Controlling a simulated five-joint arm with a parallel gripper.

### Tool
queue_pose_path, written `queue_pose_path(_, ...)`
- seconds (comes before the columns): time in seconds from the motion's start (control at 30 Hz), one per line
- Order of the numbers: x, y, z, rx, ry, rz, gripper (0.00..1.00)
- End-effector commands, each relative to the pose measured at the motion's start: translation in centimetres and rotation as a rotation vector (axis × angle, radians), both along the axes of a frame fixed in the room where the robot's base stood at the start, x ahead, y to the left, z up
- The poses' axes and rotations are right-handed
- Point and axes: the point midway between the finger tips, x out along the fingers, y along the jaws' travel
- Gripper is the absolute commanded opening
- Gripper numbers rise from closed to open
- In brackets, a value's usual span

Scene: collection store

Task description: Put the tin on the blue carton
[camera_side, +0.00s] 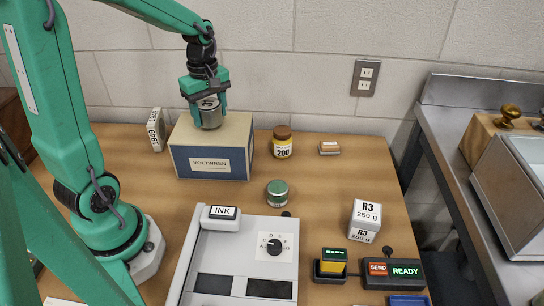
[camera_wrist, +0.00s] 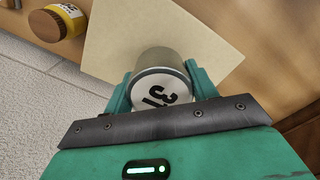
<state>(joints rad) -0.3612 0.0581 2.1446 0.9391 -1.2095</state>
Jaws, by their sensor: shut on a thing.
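The tin (camera_side: 210,113) is a small pale metal cylinder with dark lettering on its lid. My gripper (camera_side: 205,100) is shut on it, with one jaw on each side. The blue carton (camera_side: 211,163) has a bare tan top and a label reading VOLTWREN. In the side view the tin is upright over the carton's top; whether its base touches the carton I cannot tell. In the wrist view the tin (camera_wrist: 160,85) sits between the green jaws (camera_wrist: 158,88), in front of the carton's tan top (camera_wrist: 120,40). The tin's base is hidden there.
A yellow-labelled jar (camera_side: 282,145) stands right of the carton, and a white box (camera_side: 156,130) stands left of it. A green-lidded tin (camera_side: 277,192) and a grey console (camera_side: 245,250) are in front.

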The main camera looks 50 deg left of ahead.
Motion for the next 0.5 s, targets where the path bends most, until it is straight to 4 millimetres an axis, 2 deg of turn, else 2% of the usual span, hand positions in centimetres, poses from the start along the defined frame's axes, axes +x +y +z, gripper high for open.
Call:
queue_pose_path(0.13,-0.02,-0.02,-1.17,0.0,0.001,0.0,0.33)
queue_pose_path(0.5,-0.01,-0.02,-1.41,0.0,0.0,0.0,0.33)
